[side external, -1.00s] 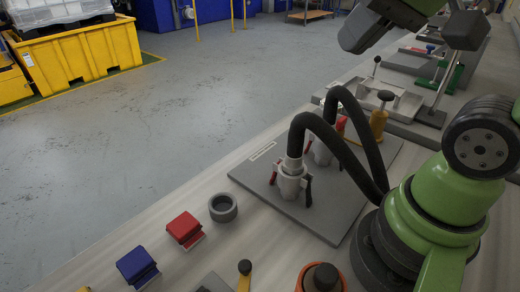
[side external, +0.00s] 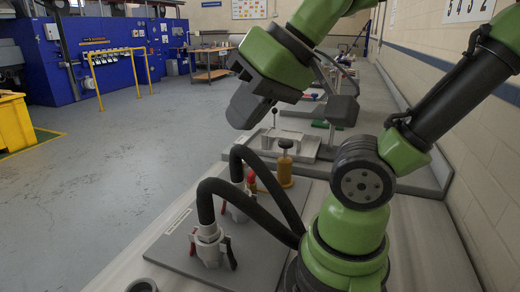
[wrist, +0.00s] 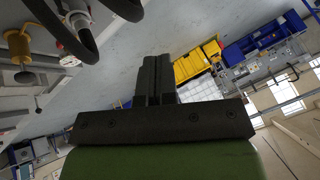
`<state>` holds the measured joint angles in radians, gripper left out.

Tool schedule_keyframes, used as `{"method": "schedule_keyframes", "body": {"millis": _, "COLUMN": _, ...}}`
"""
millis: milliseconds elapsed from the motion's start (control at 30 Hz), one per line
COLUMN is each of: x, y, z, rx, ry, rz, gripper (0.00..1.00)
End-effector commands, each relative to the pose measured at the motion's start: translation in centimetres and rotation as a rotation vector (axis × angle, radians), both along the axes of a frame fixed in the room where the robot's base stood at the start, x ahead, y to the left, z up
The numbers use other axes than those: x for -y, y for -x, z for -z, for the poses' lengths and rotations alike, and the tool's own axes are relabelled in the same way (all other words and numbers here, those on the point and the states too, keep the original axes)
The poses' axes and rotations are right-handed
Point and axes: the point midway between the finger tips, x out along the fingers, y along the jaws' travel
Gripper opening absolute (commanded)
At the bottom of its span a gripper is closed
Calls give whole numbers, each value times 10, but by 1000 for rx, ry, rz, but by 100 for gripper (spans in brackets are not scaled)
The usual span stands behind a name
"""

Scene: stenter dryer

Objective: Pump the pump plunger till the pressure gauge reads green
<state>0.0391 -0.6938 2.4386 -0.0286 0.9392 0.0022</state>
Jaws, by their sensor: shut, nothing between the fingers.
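The pump (side external: 285,170) is an amber cylinder with a dark round plunger knob (side external: 286,143) on top, standing upright behind the black hoses. In the wrist view the amber pump (wrist: 20,48) is at the left edge, with its dark knob (wrist: 25,77) below it in the picture. My gripper (side external: 243,116) is above and left of the pump in the side view, apart from it. In the wrist view its fingers (wrist: 154,75) are together and empty. I cannot make out a pressure gauge or its reading.
Two thick black hoses (side external: 262,165) arch over the grey plate (side external: 180,245) in front of the pump. A light grey fixture (side external: 290,147) with an upright lever stands behind. The floor left of the bench is open; a yellow rail (side external: 115,52) stands farther back.

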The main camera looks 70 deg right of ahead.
Motion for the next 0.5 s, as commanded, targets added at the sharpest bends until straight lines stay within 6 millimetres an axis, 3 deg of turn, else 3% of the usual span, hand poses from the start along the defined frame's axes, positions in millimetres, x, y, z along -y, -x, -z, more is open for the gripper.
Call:
{"method": "schedule_keyframes", "body": {"millis": 167, "x": 33, "y": -32, "z": -18, "rx": -107, "ry": 18, "rz": 153, "gripper": 0}}
{"method": "schedule_keyframes", "body": {"millis": 267, "x": 62, "y": -52, "z": -26, "rx": -185, "ry": 24, "rz": 267, "gripper": 0}}
{"method": "schedule_keyframes", "body": {"millis": 500, "x": 150, "y": -84, "z": -28, "rx": -369, "ry": 8, "rz": 561, "gripper": 0}}
